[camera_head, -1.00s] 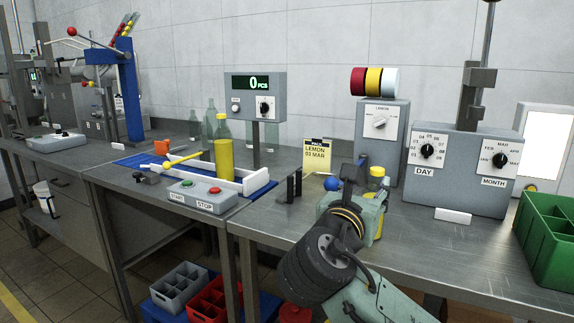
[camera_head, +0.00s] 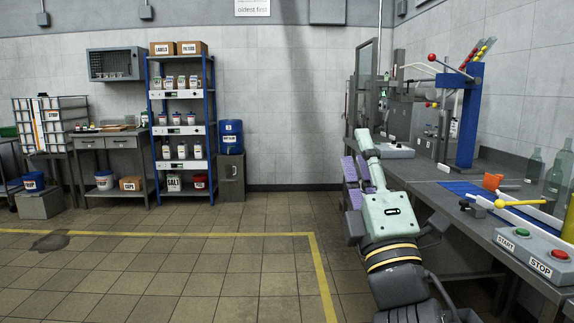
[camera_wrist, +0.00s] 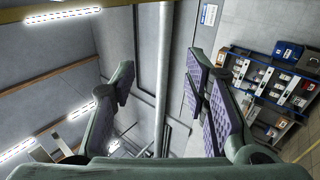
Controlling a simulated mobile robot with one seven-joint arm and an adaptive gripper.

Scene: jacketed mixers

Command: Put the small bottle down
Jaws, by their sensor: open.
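My gripper (camera_head: 356,155) is raised beside the left edge of the workbench, fingers pointing up and away. In the wrist view its padded fingers (camera_wrist: 160,80) are wide apart with nothing between them. The small bottle with yellow contents is not in either current view. A taller bottle with yellow contents (camera_head: 569,218) is cut off by the right edge of the head view.
The steel workbench (camera_head: 470,208) runs along the right with a START/STOP box (camera_head: 535,258), a blue press stand (camera_head: 469,115) and clear bottles (camera_head: 535,166). Blue shelving (camera_head: 182,130) stands at the back wall. The tiled floor (camera_head: 190,270) at left is open.

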